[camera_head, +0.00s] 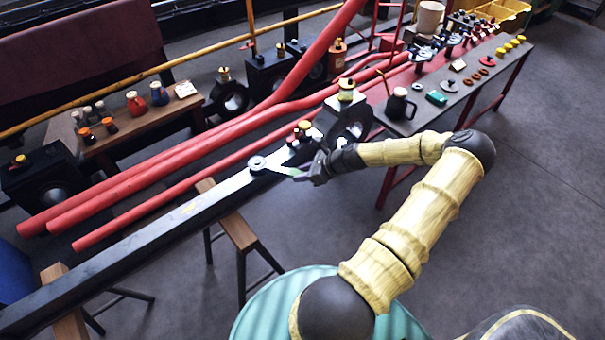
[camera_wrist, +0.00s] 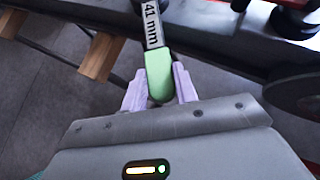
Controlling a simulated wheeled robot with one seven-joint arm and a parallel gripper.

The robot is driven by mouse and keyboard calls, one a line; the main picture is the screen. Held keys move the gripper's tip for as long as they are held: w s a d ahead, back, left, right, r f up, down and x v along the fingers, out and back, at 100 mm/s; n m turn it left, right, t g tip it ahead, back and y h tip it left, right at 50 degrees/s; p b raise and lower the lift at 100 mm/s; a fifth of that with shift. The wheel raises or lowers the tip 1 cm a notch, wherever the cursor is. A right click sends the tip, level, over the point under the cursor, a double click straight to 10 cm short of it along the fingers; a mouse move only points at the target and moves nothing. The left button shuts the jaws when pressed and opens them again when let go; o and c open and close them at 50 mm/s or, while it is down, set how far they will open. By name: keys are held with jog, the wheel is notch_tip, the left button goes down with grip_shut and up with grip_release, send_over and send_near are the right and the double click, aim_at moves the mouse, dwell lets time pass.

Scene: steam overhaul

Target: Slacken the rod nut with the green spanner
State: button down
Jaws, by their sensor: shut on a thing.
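My gripper (camera_head: 312,172) is shut on the green spanner, whose green grip (camera_wrist: 159,75) lies between the fingertips in the wrist view. The spanner's grey shank (camera_wrist: 152,24) is marked 41 mm and runs out of the top of that view. In the head view the spanner (camera_head: 283,169) reaches left from my gripper to a round grey piece (camera_head: 257,163) on the long dark rod (camera_head: 150,235). That piece is at the spanner's head. Whether the head is seated around the rod nut is too small to tell, and the wrist view does not show it.
Red pipes (camera_head: 185,150) run behind the rod. Small red and brass fittings (camera_head: 304,126) stand on the rod's end, close to my gripper. A wooden trestle (camera_head: 238,230) stands under the rod. A grey bench (camera_head: 450,95) with parts is at right; the floor (camera_head: 530,200) beside it is clear.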

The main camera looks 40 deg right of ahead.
jog(key=shift+w+d+n+g+y, duration=0.3)
jog(key=shift+w+d+n+y, duration=0.1)
jog(key=shift+w+d+n, duration=0.35)
jog(key=shift+d, duration=0.1)
jog(key=shift+w+d+r+n+y+p, duration=0.1)
jog(key=shift+w+d+n+y+p, duration=0.05)
jog(key=shift+d+n+y+p, duration=0.15)
jog(key=shift+a, duration=0.1)
dwell(0.3)
jog(key=shift+r+p, duration=2.4)
jog(key=shift+r, duration=0.3)
